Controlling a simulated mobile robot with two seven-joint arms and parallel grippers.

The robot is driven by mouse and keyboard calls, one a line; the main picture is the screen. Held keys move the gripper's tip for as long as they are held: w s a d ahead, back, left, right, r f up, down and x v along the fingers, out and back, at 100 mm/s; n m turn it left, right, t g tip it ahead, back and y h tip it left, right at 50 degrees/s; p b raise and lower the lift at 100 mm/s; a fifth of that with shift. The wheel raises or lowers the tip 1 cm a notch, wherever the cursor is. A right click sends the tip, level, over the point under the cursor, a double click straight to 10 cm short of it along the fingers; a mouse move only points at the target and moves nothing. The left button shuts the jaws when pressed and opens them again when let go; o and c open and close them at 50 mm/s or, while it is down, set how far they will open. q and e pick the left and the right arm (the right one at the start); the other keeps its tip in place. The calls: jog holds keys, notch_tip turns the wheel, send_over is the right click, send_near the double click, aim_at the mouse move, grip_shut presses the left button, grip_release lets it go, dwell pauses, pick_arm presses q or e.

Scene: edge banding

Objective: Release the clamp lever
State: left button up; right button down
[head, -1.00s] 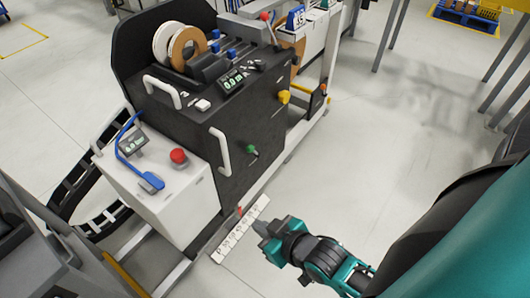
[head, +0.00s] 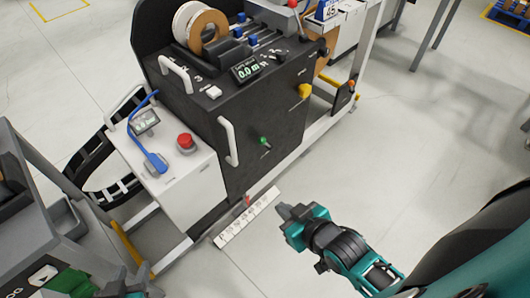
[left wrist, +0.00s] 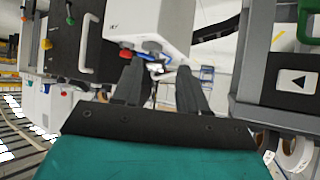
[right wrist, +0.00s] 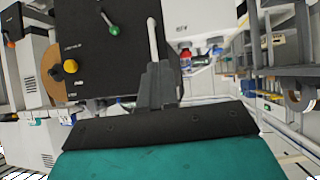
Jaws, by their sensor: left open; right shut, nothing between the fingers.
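A dark edge-banding machine (head: 265,115) carries a small lever with a green knob (head: 264,141) on its front panel. The green knob also shows in the right wrist view (right wrist: 114,30). A lever with a red knob (head: 292,4) stands at the machine's top; I cannot tell which lever is the clamp lever. My right gripper (head: 284,211) is shut and empty, in front of the panel and apart from it. My left gripper is open and empty in the left wrist view (left wrist: 158,75); only a bit of its arm shows at the head view's bottom edge.
A white box (head: 180,180) with a red stop button (head: 185,141) adjoins the machine. A yellow knob (head: 305,90) and white handle (head: 229,142) protrude from the panel. A marked strip (head: 248,218) lies low in front. A grey bench (head: 45,235) stands left. Floor is clear right.

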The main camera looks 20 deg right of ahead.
jog(key=w+a+f+n+t+y+b, duration=0.1)
jog(key=w+f+n+t+b, duration=0.1)
jog(key=w+f+n+b, duration=0.5)
jog(key=w+f+n+t+y+b, duration=0.1)
jog(key=w+f+n+b, duration=0.1)
jog(key=f+b, duration=0.5)
pick_arm(q)
jog(key=w+d+f+h+b, duration=0.1)
jog(key=d+f+b, duration=0.1)
jog(key=f+b, duration=0.3)
jog(key=w+d+f+b, duration=0.1)
jog(key=f+b, duration=0.4)
jog(key=f, duration=0.6)
jog(key=shift+w+d+h, duration=0.2)
jog(key=shift+d+h, duration=0.2)
jog(key=shift+d, duration=0.45)
pick_arm(e)
jog(key=w+d+f+n+t+h, duration=0.2)
jog(key=w+d+f+n+t, duration=0.3)
jog(key=w+d+f+n, duration=0.3)
notch_tip(320, 180, down, 2)
jog(key=w+n, duration=0.2)
jog(key=n, duration=0.1)
jog(key=shift+w+d+n, duration=0.15)
jog(key=shift+d+n, duration=0.15)
pick_arm(q)
jog(key=shift+f, duration=0.1)
pick_arm(e)
jog(key=shift+w+f, duration=0.1)
